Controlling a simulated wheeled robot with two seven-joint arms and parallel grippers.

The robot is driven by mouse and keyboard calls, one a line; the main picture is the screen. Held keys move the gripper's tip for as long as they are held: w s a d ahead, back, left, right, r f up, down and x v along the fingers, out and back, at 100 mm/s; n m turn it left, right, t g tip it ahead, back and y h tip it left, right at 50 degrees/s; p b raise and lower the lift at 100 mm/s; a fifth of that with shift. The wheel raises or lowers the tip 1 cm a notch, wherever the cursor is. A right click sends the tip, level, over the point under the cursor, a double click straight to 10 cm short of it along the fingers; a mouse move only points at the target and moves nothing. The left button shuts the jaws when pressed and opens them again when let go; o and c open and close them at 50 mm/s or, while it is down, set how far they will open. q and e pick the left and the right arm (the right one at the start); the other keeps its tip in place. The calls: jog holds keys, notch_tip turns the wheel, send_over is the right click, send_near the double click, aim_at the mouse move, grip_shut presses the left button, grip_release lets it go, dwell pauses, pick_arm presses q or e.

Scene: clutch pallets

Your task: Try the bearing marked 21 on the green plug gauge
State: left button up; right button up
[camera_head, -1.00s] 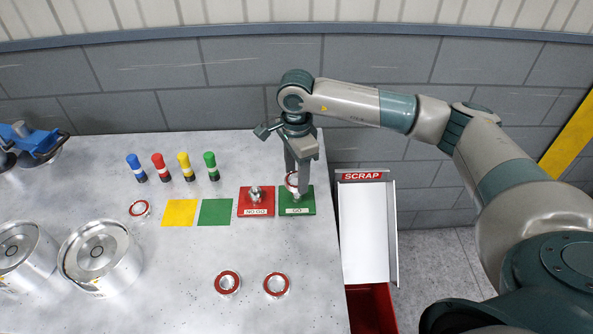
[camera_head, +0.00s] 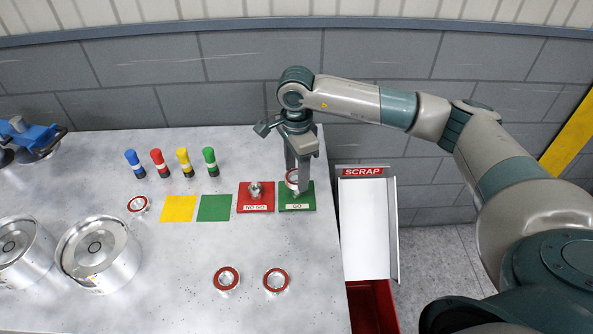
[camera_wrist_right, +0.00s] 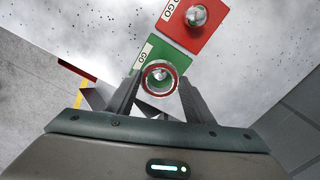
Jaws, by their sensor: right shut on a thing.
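My right gripper (camera_head: 299,176) points down over the green GO plate and is shut on a red-rimmed bearing (camera_head: 292,175). The bearing is around or just above the metal plug of the green plug gauge (camera_head: 298,207); I cannot tell how far down it is. In the right wrist view the bearing (camera_wrist_right: 159,77) shows between the fingers, with the plug's bright top inside its ring. No number on it is readable. Three other red-rimmed bearings lie on the bench: one at left (camera_head: 138,204) and two in front (camera_head: 226,279) (camera_head: 276,280). My left gripper is not in view.
The red NO GO gauge (camera_head: 256,209) stands just left of the green one. Yellow (camera_head: 179,209) and green (camera_head: 215,208) squares lie further left, with several coloured markers behind. The white SCRAP chute (camera_head: 369,230) is beyond the bench's right edge. Metal housings stand at left.

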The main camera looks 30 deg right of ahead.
jog(key=shift+b, duration=0.8)
dwell(1.2)
jog(key=shift+f+b, duration=0.4)
jog(key=shift+b, duration=0.25)
dwell(0.5)
dwell(0.4)
jog(key=o, duration=1.8)
jog(key=shift+r, duration=0.1)
notch_tip(320, 180, up, 9)
jog(key=p, duration=0.3)
dwell(0.7)
